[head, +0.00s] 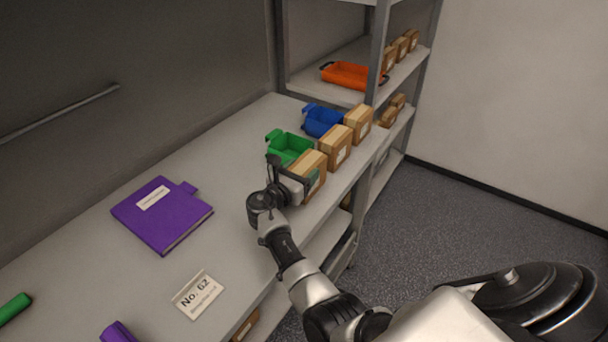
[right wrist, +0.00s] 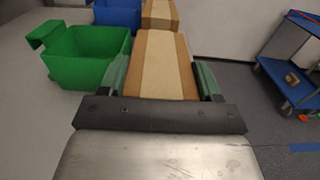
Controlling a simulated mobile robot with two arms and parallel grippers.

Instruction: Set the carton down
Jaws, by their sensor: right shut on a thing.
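My right gripper (head: 303,184) is shut on a brown carton (head: 311,166) at the front edge of the grey shelf top. In the right wrist view the carton (right wrist: 160,66) lies between the two green-padded fingers of the gripper (right wrist: 162,82), its top with a pale tape strip facing the camera. The carton looks upright, in line with two more cartons behind it. I cannot tell whether its underside touches the shelf. My left gripper is not in view.
A green bin (head: 288,147) stands just left of the carton, a blue bin (head: 322,120) behind it. Cartons (head: 336,147) (head: 358,123) line the edge beyond. A purple binder (head: 162,214) and a No. 62 sign (head: 197,294) lie nearer. Bare shelf top lies around the binder.

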